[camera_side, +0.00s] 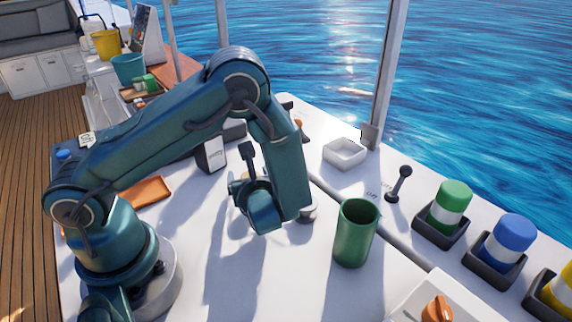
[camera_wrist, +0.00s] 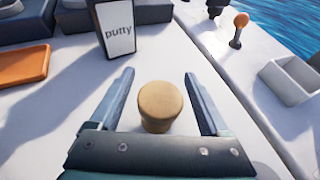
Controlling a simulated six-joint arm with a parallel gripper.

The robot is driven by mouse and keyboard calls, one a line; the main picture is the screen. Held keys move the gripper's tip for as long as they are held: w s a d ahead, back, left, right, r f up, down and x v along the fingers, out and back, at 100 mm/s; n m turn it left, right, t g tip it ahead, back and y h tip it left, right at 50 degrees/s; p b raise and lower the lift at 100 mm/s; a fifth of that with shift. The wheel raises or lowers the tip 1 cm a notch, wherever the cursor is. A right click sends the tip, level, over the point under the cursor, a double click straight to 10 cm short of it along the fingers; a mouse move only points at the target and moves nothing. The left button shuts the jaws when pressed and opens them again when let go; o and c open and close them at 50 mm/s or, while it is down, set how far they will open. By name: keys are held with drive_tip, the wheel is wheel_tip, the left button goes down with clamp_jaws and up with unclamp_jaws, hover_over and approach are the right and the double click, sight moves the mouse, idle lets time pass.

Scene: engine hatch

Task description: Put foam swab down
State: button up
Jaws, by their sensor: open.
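A tan, round-topped cylinder (camera_wrist: 160,105), which may be the foam swab, shows in the wrist view between the two fingers of my gripper (camera_wrist: 159,75). The fingers are spread wide, with a clear gap on each side of the cylinder. I cannot tell its exact height against the fingertips. In the side view my gripper (camera_side: 240,190) is low over the white table, mostly hidden behind my forearm, and the cylinder is largely hidden there too.
A putty box (camera_wrist: 116,30) stands beyond the fingers, with an orange tray (camera_wrist: 22,65) to its left. A white open box (camera_wrist: 291,78) is at the right. In the side view a green cup (camera_side: 356,235) stands right of my arm, and colored-lid jars (camera_side: 449,208) line the right edge.

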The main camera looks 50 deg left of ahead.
drive_tip(key=shift+r, duration=0.1)
drive_tip(key=shift+d+r, duration=0.15)
drive_tip(key=shift+d, duration=0.05)
drive_tip(key=v, duration=1)
drive_tip(key=shift+s+d, duration=0.1)
drive_tip(key=shift+d, duration=0.15)
drive_tip(key=shift+s+d+r, duration=0.25)
drive_tip(key=shift+s+d, duration=0.05)
drive_tip(key=s+a+r+n+g+h, duration=0.1)
drive_tip(key=s+r+n+g+h, duration=0.35)
drive_tip(key=n, duration=0.65)
drive_tip(key=s+d+r+n+t+h, duration=0.2)
drive_tip(key=d+r+n+t+h, duration=0.1)
drive_tip(key=n+h, duration=0.5)
drive_tip(key=r+n+t, duration=0.1)
drive_tip(key=n+t, duration=0.1)
drive_tip(key=n, duration=0.1)
drive_tip(key=shift+s+d+r, duration=0.2)
drive_tip(key=shift+d+r, duration=0.15)
drive_tip(key=shift+r, duration=0.05)
